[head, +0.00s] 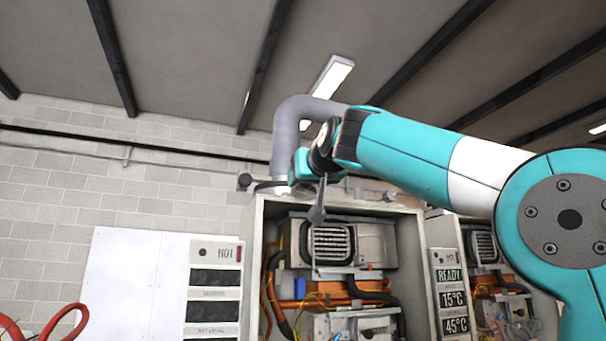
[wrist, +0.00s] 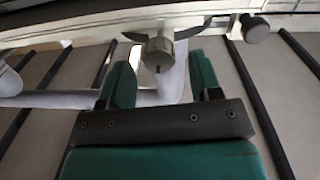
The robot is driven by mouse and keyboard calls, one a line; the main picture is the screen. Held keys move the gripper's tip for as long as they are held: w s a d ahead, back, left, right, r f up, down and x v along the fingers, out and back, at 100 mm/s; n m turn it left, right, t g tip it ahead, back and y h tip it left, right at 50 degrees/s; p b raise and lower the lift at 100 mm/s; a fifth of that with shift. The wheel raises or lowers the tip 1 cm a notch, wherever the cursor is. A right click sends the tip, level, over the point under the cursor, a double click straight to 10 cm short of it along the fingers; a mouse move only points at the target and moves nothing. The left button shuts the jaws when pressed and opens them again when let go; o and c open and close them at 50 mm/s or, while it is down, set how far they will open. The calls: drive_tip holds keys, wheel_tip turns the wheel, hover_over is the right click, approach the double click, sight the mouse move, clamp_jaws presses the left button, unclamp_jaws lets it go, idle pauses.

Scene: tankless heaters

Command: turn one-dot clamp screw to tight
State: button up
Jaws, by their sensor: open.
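A grey clamp screw knob (wrist: 160,52) shows in the wrist view, with one dark mark on its face, at the clamp around the grey flue pipe (wrist: 182,75). My gripper (wrist: 162,78) is open, its two teal fingers apart on either side of the knob. No contact with the knob is visible. In the head view my gripper (head: 300,168) is at the base of the bent flue pipe (head: 287,135), above the open heater cabinet (head: 257,240). The knob is hidden there behind my gripper and arm.
A second dark knob (head: 244,181) sits left of the pipe; it also shows in the wrist view (wrist: 256,28). A panel reading HOT (head: 214,254) stands left of the cabinet, a READY panel (head: 449,277) right. Red hoses (head: 72,318) are at lower left.

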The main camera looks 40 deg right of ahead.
drive_tip(key=shift+p+x, duration=0.3)
drive_tip(key=shift+x, duration=0.95)
drive_tip(key=c, duration=0.9)
drive_tip(key=shift+c, duration=0.2)
